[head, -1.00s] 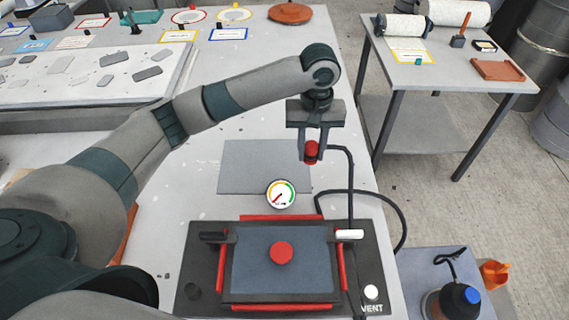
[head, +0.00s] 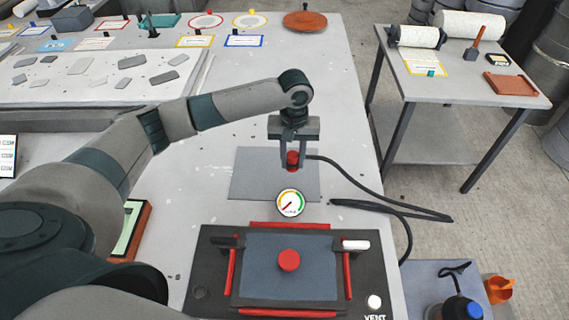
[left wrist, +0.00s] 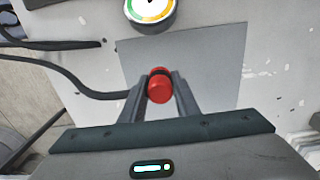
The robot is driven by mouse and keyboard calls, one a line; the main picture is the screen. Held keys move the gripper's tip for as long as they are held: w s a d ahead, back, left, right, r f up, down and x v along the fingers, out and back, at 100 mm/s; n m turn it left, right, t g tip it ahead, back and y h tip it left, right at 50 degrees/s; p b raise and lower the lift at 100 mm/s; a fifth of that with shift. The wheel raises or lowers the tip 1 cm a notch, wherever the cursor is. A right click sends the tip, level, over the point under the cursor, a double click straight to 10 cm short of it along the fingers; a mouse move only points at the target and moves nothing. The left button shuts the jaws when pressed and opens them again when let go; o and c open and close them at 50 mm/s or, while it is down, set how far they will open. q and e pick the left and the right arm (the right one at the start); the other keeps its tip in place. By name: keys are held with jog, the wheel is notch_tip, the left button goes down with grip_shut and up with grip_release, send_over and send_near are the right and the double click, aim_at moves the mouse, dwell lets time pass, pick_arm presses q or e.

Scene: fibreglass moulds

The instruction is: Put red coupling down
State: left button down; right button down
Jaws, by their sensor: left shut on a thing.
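The red coupling (head: 293,160) is at the end of a black hose, between the fingers of my left gripper (head: 293,164). The left gripper is shut on it, above the grey mat (head: 250,184) on the table. In the left wrist view the coupling (left wrist: 160,86) shows between the two fingers, with the grey mat (left wrist: 205,60) behind it. I cannot tell whether the coupling touches the mat. The hose (head: 365,192) runs right from the coupling, over the table's edge, and bends back. My right gripper is not in view.
A dial gauge (head: 289,203) stands just in front of the mat. Nearer is a black press base (head: 370,262) with a blue-grey plate (head: 265,270) and red knob (head: 289,260). A side table (head: 440,85) stands at right. Left of the mat the table is mostly clear.

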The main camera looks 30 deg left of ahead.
pick_arm(q)
jog(key=shift+w+a+f, duration=0.1)
jog(key=shift+a+f, duration=0.3)
jog(key=shift+a, duration=0.3)
jog(key=shift+w+a+f, duration=0.1)
jog(key=shift+a+f, duration=0.3)
jog(key=shift+a, duration=0.25)
jog(key=shift+f+p, duration=0.1)
jog(key=shift+p, duration=0.25)
jog(key=shift+f, duration=0.35)
notch_tip(320, 180, down, 3)
jog(key=shift+r+p, duration=0.1)
jog(key=shift+p, duration=0.65)
jog(key=shift+f, duration=0.55)
jog(key=c, duration=1.4)
grip_release()
